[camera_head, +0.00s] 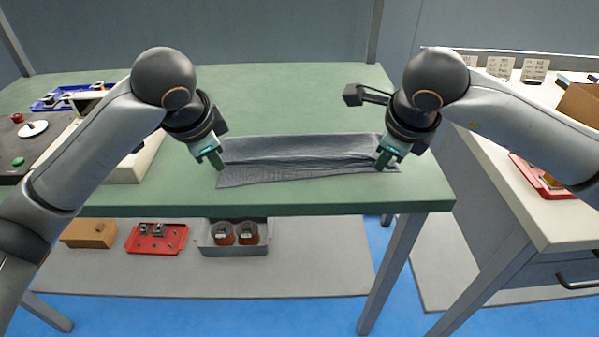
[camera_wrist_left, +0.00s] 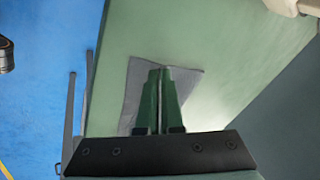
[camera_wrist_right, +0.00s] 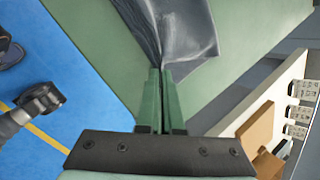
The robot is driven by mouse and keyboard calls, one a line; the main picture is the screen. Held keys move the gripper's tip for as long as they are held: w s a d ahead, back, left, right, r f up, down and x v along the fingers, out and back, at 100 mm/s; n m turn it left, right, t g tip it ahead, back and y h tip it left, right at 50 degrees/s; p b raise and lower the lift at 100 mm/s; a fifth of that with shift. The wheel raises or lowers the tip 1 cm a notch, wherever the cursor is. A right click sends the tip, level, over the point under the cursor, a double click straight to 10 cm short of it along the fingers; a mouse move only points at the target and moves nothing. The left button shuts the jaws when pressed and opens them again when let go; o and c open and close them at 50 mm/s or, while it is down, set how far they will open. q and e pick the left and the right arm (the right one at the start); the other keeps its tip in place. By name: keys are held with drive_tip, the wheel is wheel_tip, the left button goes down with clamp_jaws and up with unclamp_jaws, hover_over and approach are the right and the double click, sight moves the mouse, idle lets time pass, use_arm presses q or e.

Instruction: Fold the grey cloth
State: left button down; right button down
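The grey cloth (camera_head: 300,158) lies as a long, narrow strip near the front edge of the green table, with creases and a fold line along its length. My left gripper (camera_head: 218,163) is at its left end; in the left wrist view its fingers (camera_wrist_left: 160,75) are nearly together with cloth (camera_wrist_left: 135,85) around their tips. My right gripper (camera_head: 382,163) is at the right end; in the right wrist view its fingers (camera_wrist_right: 161,70) are closed on cloth (camera_wrist_right: 185,35) that bunches at the tips. The fingers hide the exact pinched spots.
The green table (camera_head: 290,95) is clear behind the cloth. A blue tray (camera_head: 65,98) and a pale machine base (camera_head: 135,160) stand at the left. A white side bench (camera_head: 520,200) is at the right. A red tray (camera_head: 157,240) and a grey bin (camera_head: 233,247) sit below.

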use_arm(q)
drive_tip(key=shift+s+a+f+t+b, duration=0.15)
drive_tip(key=shift+f+t+b, duration=0.15)
drive_tip(key=shift+f, duration=0.4)
use_arm(e)
drive_tip(key=shift+s+d+f+t, duration=0.15)
drive_tip(key=shift+f+t, duration=0.15)
drive_tip(key=shift+f, duration=0.4)
use_arm(q)
drive_tip(key=c, duration=1.5)
unclamp_jaws()
drive_tip(key=shift+c, duration=0.2)
use_arm(e)
drive_tip(key=c, duration=1.5)
unclamp_jaws()
drive_tip(key=shift+c, duration=0.2)
